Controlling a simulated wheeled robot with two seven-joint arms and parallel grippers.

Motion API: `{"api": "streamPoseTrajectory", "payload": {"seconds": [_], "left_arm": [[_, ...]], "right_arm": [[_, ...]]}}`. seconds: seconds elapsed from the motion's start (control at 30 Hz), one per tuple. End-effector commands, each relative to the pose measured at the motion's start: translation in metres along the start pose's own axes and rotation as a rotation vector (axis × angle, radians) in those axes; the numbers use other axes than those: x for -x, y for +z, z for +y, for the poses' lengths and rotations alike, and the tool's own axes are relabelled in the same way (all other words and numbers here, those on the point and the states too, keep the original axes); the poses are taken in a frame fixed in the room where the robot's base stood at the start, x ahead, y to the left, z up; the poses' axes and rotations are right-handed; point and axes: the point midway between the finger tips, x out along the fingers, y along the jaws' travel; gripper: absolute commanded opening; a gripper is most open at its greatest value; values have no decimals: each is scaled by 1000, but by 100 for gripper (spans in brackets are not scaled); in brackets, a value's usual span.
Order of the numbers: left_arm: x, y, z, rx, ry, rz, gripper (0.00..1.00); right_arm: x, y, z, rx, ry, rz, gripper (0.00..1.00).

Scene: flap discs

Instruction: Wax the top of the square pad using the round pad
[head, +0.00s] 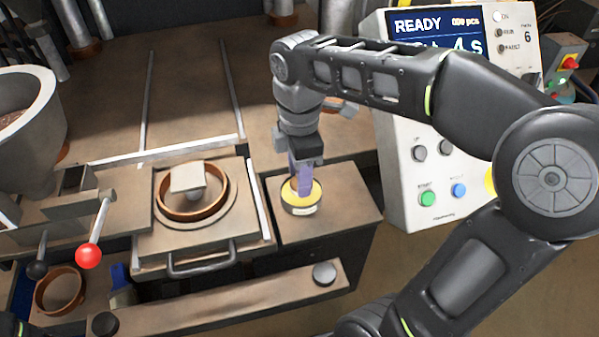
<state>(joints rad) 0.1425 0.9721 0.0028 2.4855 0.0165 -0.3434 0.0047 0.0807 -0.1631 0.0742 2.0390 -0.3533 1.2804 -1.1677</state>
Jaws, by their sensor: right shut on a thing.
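The square pad (187,177) is a pale grey block with a square top. It sits inside a brown ring on a square plate left of centre. My right gripper (304,160) points down over a short round tin (300,208) with a yellow top. It is shut on a purple upright piece (304,182), which seems to be the handle of the round pad. The lower end of this piece is at the yellow surface; the pad's round face cannot be made out, and contact is unclear. My left gripper is out of view.
A control box (440,165) with a READY screen stands at right. A red-knobbed lever (88,256) and a grey bowl (25,105) are at left. A plate handle (202,266) juts out in front. A loose brown ring (60,291) lies lower left.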

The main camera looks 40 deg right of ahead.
Motion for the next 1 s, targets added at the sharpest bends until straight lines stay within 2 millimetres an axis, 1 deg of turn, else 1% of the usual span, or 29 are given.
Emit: {"api": "streamPoseTrajectory", "payload": {"seconds": [0.8, 1.0], "left_arm": [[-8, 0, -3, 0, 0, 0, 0], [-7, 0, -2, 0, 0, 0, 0]], "right_arm": [[-11, 0, 0, 0, -1, 0, 8], [-10, 0, 0, 0, -1, 0, 8]]}}
